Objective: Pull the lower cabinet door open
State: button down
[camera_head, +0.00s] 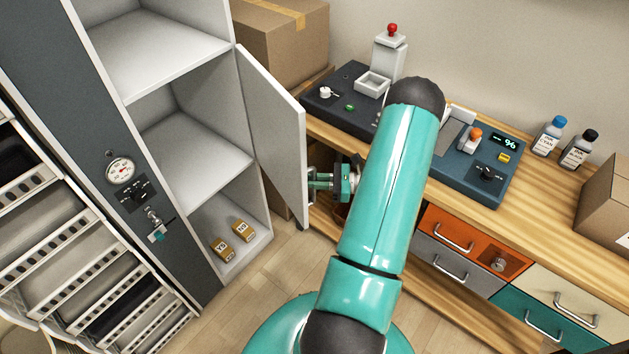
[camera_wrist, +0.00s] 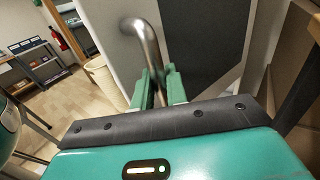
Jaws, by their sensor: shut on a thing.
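The cabinet door (camera_head: 276,130) is a pale grey panel, swung well out from the cabinet (camera_head: 190,150) so its white shelves show. My gripper (camera_head: 318,180) is at the door's free edge, on its right side, partly hidden by my arm. In the wrist view, the door (camera_wrist: 112,38) has a bent metal handle (camera_wrist: 147,42). The green fingers of my gripper (camera_wrist: 161,75) are shut on the handle; the held part is partly hidden between them. The handle is not clearly visible in the head view.
Two small yellow-brown boxes (camera_head: 232,240) sit on the cabinet's bottom shelf. A wooden workbench (camera_head: 475,205) with machines and drawers stands right of the door, close to my arm. A cardboard box (camera_head: 285,40) is behind the door. Bare floor (camera_head: 275,270) lies in front of the cabinet.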

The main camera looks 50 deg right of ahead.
aim_at(313, 174)
jog(key=shift+w, duration=0.15)
jog(key=c, duration=1.5)
grip_release()
jog(key=shift+r, duration=0.1)
jog(key=shift+r, duration=0.25)
notch_tip(313, 174, up, 2)
jog(key=shift+r, duration=0.2)
jog(key=s+a+r, duration=0.9)
jog(key=s+r, duration=0.1)
jog(key=shift+s+a, duration=0.2)
jog(key=shift+a, duration=0.2)
